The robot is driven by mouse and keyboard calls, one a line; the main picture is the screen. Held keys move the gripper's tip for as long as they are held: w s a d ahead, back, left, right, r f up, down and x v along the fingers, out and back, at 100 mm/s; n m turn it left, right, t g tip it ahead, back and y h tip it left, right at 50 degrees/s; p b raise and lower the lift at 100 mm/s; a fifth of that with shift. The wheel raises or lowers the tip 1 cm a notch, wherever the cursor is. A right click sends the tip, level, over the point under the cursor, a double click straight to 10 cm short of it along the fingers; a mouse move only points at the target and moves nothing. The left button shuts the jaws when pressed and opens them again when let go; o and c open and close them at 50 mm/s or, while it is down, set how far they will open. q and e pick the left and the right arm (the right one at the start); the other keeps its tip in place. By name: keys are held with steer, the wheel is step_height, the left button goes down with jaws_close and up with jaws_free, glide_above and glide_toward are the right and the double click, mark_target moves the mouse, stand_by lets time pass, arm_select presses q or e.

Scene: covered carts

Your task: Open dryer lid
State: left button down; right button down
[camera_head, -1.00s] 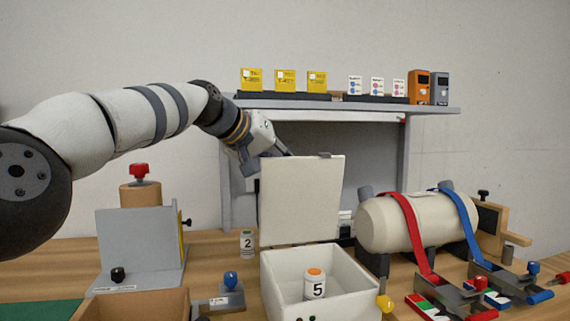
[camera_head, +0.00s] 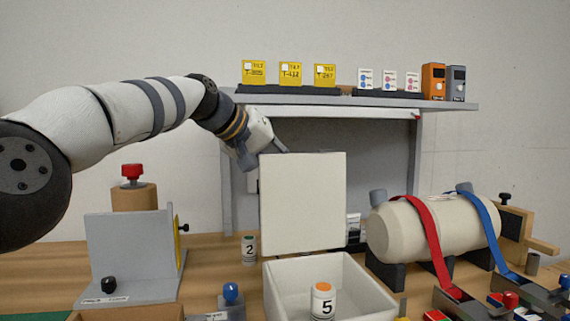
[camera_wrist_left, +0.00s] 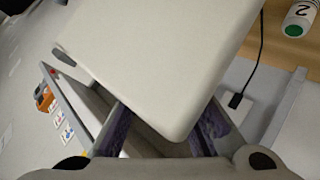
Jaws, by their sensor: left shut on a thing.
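The dryer is an open white box (camera_head: 372,304) at the front middle, with a vial (camera_head: 322,300) with an orange cap, marked 5, inside. Its white lid (camera_head: 303,205) stands about upright at the back of the box. My left gripper (camera_head: 280,148) is at the lid's upper left corner, its fingertips partly hidden behind it. In the left wrist view the lid (camera_wrist_left: 160,55) fills the middle, and my left gripper (camera_wrist_left: 160,130) is shut on its edge, one finger on each side. My right gripper is not in view.
A vial (camera_head: 249,250) marked 2 stands left of the lid. A grey stand (camera_head: 128,255) is at the left. A cream cylinder (camera_head: 390,232) with red and blue straps is at the right. A shelf (camera_head: 350,102) with small boxes runs behind the lid.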

arm_select(q)
steer(key=shift+w+a+f, duration=0.1)
steer(key=shift+f, duration=1.2)
steer(key=c, duration=1.5)
jaws_free()
steer(key=shift+a, duration=0.15)
steer(key=shift+o, duration=0.2)
steer(key=shift+r, duration=0.1)
steer(key=shift+s+r, duration=0.2)
steer(key=v, duration=1.2)
steer(key=shift+w+r, duration=0.15)
steer(key=shift+r, duration=0.4)
